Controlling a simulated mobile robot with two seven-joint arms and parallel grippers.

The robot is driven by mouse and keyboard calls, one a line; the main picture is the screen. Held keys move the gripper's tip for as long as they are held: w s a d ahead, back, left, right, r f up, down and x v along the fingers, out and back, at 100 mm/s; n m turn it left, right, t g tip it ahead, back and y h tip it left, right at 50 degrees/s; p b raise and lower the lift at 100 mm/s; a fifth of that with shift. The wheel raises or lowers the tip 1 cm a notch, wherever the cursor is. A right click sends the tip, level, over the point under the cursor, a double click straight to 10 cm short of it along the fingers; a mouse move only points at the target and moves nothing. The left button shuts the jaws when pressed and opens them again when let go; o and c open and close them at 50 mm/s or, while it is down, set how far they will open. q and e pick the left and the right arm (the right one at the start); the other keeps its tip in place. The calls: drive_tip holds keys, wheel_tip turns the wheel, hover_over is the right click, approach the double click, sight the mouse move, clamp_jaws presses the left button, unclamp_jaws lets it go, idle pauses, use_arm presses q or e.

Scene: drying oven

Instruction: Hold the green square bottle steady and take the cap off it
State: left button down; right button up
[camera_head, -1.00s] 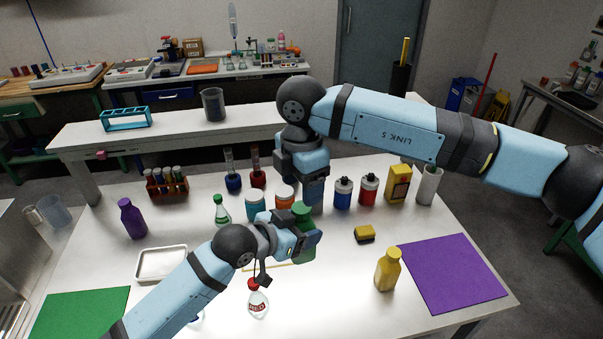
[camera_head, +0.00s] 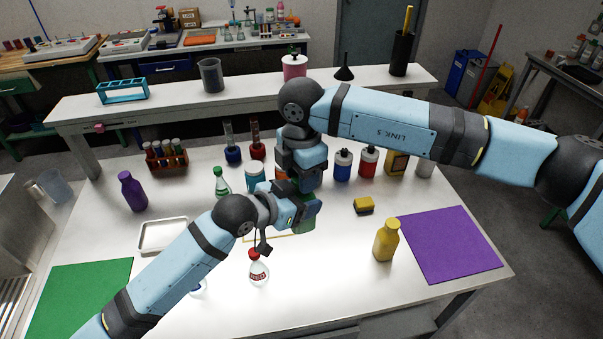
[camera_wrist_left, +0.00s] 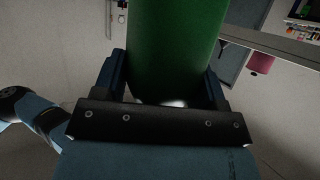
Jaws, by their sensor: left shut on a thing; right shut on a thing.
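The green square bottle (camera_head: 308,226) is held above the table in my left gripper (camera_head: 305,213); most of it is hidden in the head view. The left wrist view shows the bottle's green body (camera_wrist_left: 175,45) large between the two fingers (camera_wrist_left: 165,80), which are shut on it. My right gripper (camera_head: 303,182) comes down from above and covers the bottle's top. It is shut, apparently on the cap, which is hidden behind the fingers and wrist.
A red-labelled flask (camera_head: 258,272) stands in front of my left wrist. Blue and red bottles (camera_head: 369,162), a yellow sponge (camera_head: 364,205) and a yellow bottle (camera_head: 386,242) stand to the right. A white tray (camera_head: 163,236) lies left.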

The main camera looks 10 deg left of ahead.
drive_tip(key=shift+n, duration=1.8)
drive_tip(key=o, duration=1)
drive_tip(key=shift+r, duration=0.1)
wheel_tip(320, 180, up, 4)
drive_tip(key=shift+r, duration=0.25)
drive_tip(key=shift+c, duration=0.2)
wheel_tip(320, 180, up, 3)
drive_tip(key=m, duration=0.3)
drive_tip(key=shift+a, duration=0.1)
drive_tip(key=shift+m, duration=0.3)
drive_tip(key=shift+f, duration=3.85)
